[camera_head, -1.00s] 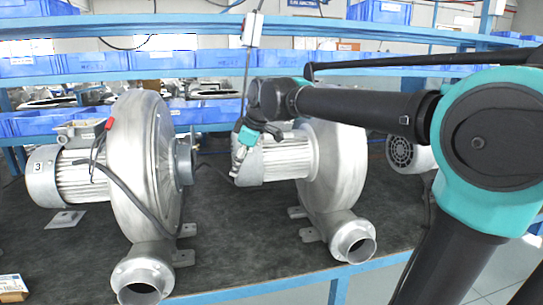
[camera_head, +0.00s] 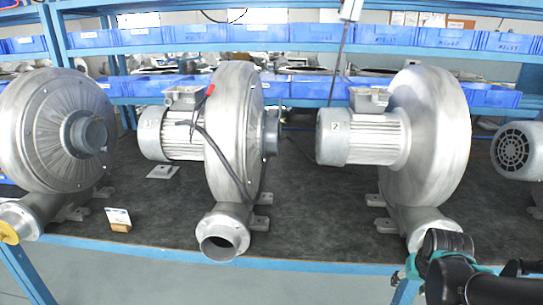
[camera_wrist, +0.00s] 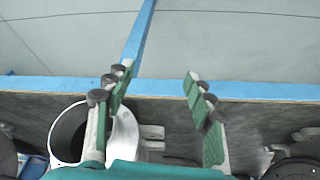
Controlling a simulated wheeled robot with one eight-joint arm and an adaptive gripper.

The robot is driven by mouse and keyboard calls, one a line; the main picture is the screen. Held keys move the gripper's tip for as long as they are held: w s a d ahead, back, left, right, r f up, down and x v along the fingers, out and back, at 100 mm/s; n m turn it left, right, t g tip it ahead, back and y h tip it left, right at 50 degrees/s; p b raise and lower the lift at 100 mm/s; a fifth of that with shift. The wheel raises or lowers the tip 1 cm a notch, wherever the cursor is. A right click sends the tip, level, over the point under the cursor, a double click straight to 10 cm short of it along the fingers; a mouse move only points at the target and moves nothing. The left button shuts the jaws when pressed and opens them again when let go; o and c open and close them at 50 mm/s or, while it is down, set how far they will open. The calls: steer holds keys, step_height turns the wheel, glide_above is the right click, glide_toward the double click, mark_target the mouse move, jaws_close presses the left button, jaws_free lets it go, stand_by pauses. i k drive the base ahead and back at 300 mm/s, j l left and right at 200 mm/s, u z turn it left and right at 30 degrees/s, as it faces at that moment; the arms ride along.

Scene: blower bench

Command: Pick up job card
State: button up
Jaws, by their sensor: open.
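A small white card (camera_head: 118,216) stands in a brown block near the bench's front edge, between the left and middle blowers in the head view. In the head view, my arm's end is low at the right front, far from both cards; the fingertips are not clear there. Neither card can be made out in the wrist view.
Blowers stand along the dark bench top (camera_head: 310,228): a left blower (camera_head: 45,125), a middle blower (camera_head: 235,125) and a right blower (camera_head: 430,130). A blower outlet (camera_wrist: 125,135) is close beside my left finger. Blue bins (camera_head: 190,35) fill the shelves behind.

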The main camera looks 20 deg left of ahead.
mark_target(120, 219)
steer(key=u, duration=2.15)
